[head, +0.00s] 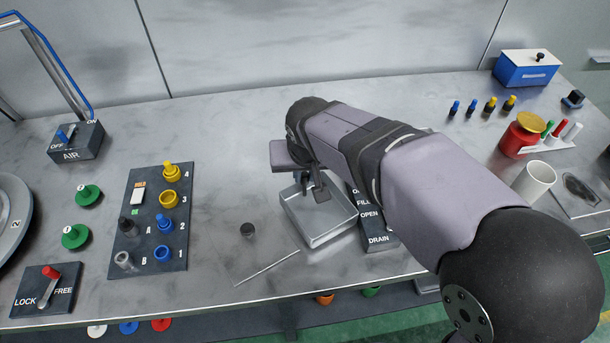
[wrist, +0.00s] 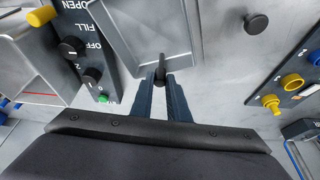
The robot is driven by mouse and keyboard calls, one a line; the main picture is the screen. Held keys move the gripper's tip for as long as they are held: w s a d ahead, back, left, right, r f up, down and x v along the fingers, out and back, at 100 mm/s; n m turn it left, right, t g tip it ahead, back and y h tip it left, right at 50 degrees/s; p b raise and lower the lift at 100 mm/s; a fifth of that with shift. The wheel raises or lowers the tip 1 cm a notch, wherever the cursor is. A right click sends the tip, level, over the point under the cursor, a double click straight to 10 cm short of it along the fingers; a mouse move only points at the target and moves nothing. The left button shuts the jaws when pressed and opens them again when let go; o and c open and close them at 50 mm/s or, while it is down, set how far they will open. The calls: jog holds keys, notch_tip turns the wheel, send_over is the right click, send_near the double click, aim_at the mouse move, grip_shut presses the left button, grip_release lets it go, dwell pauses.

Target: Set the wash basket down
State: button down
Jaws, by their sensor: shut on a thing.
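My gripper (head: 316,190) is over the middle of the bench, and its fingers show in the wrist view (wrist: 160,76). They are shut on a small dark upright handle (wrist: 160,66). A silvery open-topped metal box (head: 322,225), which looks like the wash basket, is directly below and beside the fingers. In the wrist view its pale wall (wrist: 122,40) lies just left of the handle. Where the handle joins the box is unclear. I cannot tell whether the box touches the bench.
A dark FILL/OPEN/DRAIN panel (head: 376,232) stands close right of the box. A thin rod (head: 268,268) and a dark knob (head: 247,230) lie to its left. A numbered peg board (head: 150,220) is farther left. A red jar (head: 521,138) and white cup (head: 534,180) stand right.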

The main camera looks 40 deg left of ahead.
jog(key=shift+f, duration=0.7)
jog(key=shift+f, duration=0.1)
jog(key=shift+f, duration=0.15)
jog(key=c, duration=1.7)
grip_release()
jog(key=shift+r, duration=0.35)
jog(key=b+v, duration=0.1)
jog(key=v, duration=1.1)
jog(key=shift+f, duration=0.1)
